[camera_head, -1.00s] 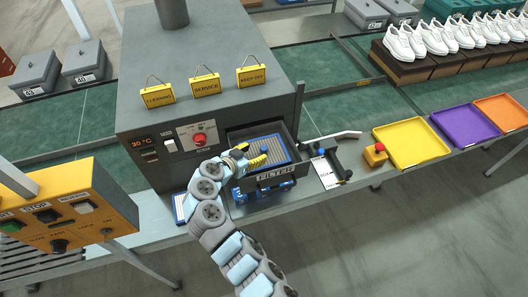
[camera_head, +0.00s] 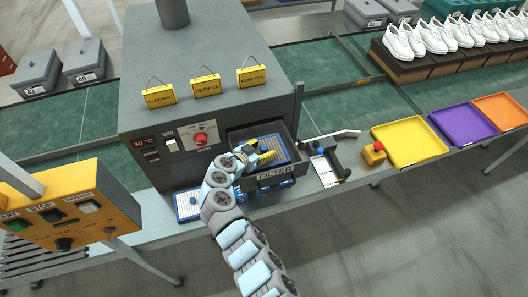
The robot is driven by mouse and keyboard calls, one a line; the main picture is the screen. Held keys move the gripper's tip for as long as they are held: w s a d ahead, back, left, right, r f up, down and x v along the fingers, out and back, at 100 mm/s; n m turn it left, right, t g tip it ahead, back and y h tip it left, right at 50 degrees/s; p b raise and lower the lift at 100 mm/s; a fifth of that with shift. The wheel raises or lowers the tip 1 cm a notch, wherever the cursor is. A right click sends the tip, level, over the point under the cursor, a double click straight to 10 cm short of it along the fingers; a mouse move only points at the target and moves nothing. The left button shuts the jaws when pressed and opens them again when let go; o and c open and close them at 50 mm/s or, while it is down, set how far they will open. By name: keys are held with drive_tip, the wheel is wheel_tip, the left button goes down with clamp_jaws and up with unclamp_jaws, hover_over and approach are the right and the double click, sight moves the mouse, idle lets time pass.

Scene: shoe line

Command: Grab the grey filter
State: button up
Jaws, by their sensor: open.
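The filter drawer (camera_head: 277,180) of the grey machine is pulled open, with a FILTER label on its front. A blue-framed filter with a greyish ribbed face (camera_head: 284,152) lies in it, partly hidden by my gripper. My gripper (camera_head: 266,156) has yellow fingers and is open over the left part of this filter; I cannot tell whether it touches it. Another blue-framed panel with a pale face (camera_head: 187,206) lies on the bench left of my arm, partly covered.
The machine (camera_head: 215,105) stands behind the drawer, with yellow hanging signs (camera_head: 206,86). A clipboard-like stand (camera_head: 326,166), a red button on a yellow box (camera_head: 375,153) and a yellow tray (camera_head: 410,142) are to the right. A yellow control box (camera_head: 70,210) is at left.

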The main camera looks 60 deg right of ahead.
drive_tip(key=shift+c, duration=0.2)
clamp_jaws()
drive_tip(key=shift+r, duration=0.1)
